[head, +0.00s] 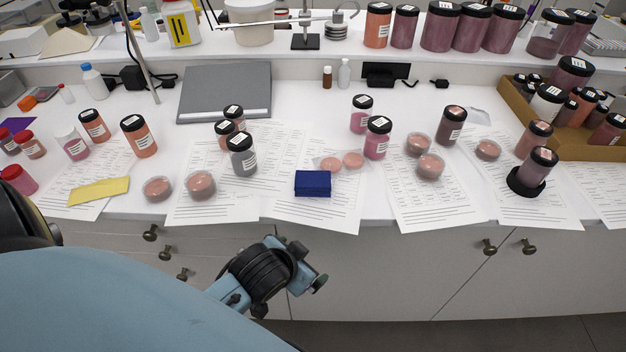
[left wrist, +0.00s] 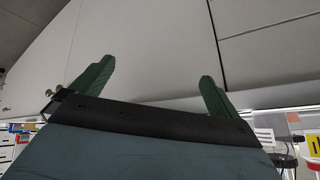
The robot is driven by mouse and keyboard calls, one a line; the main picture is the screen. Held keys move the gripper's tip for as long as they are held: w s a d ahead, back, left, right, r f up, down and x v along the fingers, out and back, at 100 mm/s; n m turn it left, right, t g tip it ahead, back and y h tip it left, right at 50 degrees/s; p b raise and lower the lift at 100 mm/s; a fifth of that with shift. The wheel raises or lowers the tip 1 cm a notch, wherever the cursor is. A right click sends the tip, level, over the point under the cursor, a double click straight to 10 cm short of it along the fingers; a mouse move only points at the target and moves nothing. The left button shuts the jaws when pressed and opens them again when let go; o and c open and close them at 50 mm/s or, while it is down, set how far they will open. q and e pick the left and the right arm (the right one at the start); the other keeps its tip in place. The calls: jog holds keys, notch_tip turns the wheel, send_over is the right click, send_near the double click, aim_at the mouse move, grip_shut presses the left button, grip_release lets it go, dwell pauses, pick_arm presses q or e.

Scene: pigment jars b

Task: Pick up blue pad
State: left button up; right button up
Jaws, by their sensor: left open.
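The blue pad (head: 312,184) is a small dark blue block lying on a printed sheet (head: 335,217) near the counter's front edge, in the middle of the head view. My left gripper (head: 303,264) is in front of the counter, nearer to me and lower in the picture than the pad, apart from it. In the left wrist view, its two green fingers (left wrist: 157,72) stand wide apart with nothing between them. That view faces pale cabinet panels, and the pad does not show there. My right gripper is in neither view.
Two pink discs (head: 342,162) lie just behind the pad. A dark-lidded jar (head: 243,157) stands to its left and a pink jar (head: 377,140) behind right. A yellow pad (head: 98,191) lies far left. Drawer knobs (head: 166,252) stick out below the counter.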

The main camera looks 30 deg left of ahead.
pick_arm(q)
jog(key=w+d+r+m+t+h, duration=0.15)
jog(key=w+r+t, duration=0.4)
jog(key=r, duration=0.55)
jog(key=w+d+r+m+t, duration=0.25)
jog(key=w+r+t, duration=0.35)
jog(key=r, duration=0.6)
jog(key=w+d+r+m+g+h, duration=0.2)
jog(key=d+r+m+g+h, duration=0.2)
jog(key=d+r+m+h, duration=0.9)
jog(key=m+g+y, duration=1)
jog(key=g+y, duration=0.4)
jog(key=g, duration=0.1)
send_over(313, 179)
notch_tip(313, 179, down, 23)
jog(key=shift+s+f, duration=0.1)
jog(key=shift+f, duration=0.1)
jog(key=shift+f+p, duration=0.45)
jog(key=shift+f, duration=2.7)
